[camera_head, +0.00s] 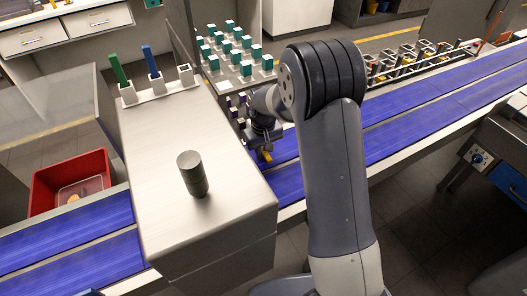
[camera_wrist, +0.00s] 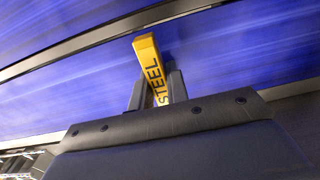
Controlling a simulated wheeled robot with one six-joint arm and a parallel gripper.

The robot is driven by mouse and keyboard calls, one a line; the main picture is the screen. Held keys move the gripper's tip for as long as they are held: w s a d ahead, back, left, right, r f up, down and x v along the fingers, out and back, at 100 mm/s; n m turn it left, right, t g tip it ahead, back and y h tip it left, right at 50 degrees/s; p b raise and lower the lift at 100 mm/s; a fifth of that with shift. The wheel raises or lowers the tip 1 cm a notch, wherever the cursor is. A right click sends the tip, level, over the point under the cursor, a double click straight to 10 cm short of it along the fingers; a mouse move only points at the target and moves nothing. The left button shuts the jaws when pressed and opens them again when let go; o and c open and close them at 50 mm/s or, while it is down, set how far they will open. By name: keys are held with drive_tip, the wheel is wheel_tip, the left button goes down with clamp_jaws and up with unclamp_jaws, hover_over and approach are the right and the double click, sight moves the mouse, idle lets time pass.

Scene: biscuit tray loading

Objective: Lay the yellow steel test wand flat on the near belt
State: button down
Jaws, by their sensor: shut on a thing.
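The yellow test wand (camera_wrist: 147,58), lettered STEEL, sticks out from between the fingers of my gripper (camera_wrist: 158,88) in the wrist view, with blue belt behind it. In the head view only a small yellow bit of the wand (camera_head: 266,157) shows below my gripper (camera_head: 264,148), over the belts just right of the steel housing. My gripper is shut on the wand. The near belt (camera_head: 400,138) is the blue lane closer to me, parted by a rail from the far belt (camera_head: 400,105). I cannot tell whether the wand touches a belt.
The steel housing (camera_head: 230,205) carries a dark cylinder (camera_head: 192,174) and a white holder (camera_head: 158,89) with a green wand, a blue wand and an empty socket. Teal-topped items stand behind the belts. A red bin (camera_head: 45,190) is at left. The near belt right of my arm looks clear.

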drive_tip(key=c, duration=1.3)
unclamp_jaws()
drive_tip(key=shift+s+d+f, duration=0.1)
drive_tip(key=shift+s+f, duration=0.1)
drive_tip(key=shift+f, duration=0.3)
drive_tip(key=shift+s+d+f, duration=0.1)
drive_tip(key=shift+s+f, duration=0.05)
drive_tip(key=shift+f, duration=0.35)
drive_tip(key=shift+a, duration=0.1)
drive_tip(key=shift+r, duration=0.25)
drive_tip(key=r, duration=0.3)
drive_tip(key=r+b, duration=0.1)
drive_tip(key=r, duration=0.7)
drive_tip(key=shift+w+b, duration=0.3)
drive_tip(key=shift+b, duration=0.05)
drive_tip(key=shift+d+r, duration=0.2)
drive_tip(key=shift+r, duration=0.45)
